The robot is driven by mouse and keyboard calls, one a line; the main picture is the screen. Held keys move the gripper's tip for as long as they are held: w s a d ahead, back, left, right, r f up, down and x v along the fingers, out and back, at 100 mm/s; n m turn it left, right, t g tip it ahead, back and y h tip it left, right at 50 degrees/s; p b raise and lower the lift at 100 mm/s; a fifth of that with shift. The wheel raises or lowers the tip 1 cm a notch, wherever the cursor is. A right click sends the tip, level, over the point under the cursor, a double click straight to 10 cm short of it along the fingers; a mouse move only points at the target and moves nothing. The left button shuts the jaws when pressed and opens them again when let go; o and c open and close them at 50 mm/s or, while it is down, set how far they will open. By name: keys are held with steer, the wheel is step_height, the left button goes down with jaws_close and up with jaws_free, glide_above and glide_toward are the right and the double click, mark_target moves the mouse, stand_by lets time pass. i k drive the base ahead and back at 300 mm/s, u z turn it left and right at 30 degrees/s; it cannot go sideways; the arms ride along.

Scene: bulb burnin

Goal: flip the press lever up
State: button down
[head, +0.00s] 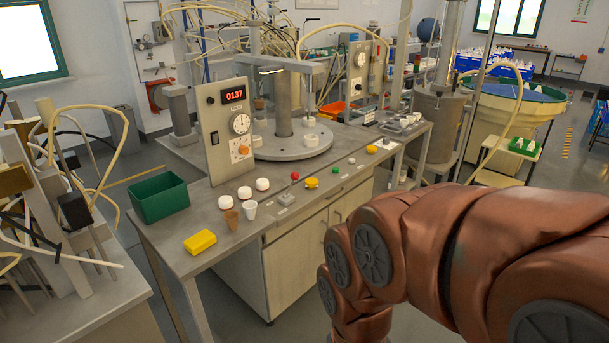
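On the bench (290,227) stands a grey post (283,105) with a flat horizontal bar (290,66) on top, rising from a round grey plate (318,144). It looks like a press, but I cannot tell which part is its lever or whether a lever is up or down. A small grey block (286,199) on the bench front edge is too small to make out. My brown arm fills the lower right, in front of the bench's right side. My gripper is not in view.
A grey control panel (228,135) with a red display stands left of the plate. A green bin (159,196), yellow block (200,242), two small cups (250,210) and several white round pieces (262,184) lie on the bench. Floor shows beyond the bench's right end.

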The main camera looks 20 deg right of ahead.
mark_target(294, 176)
steer(key=z, duration=0.6)
steer(key=i, duration=1.25)
steer(key=z, duration=1.15)
steer(key=k, duration=1.1)
steer(key=u, duration=1.5)
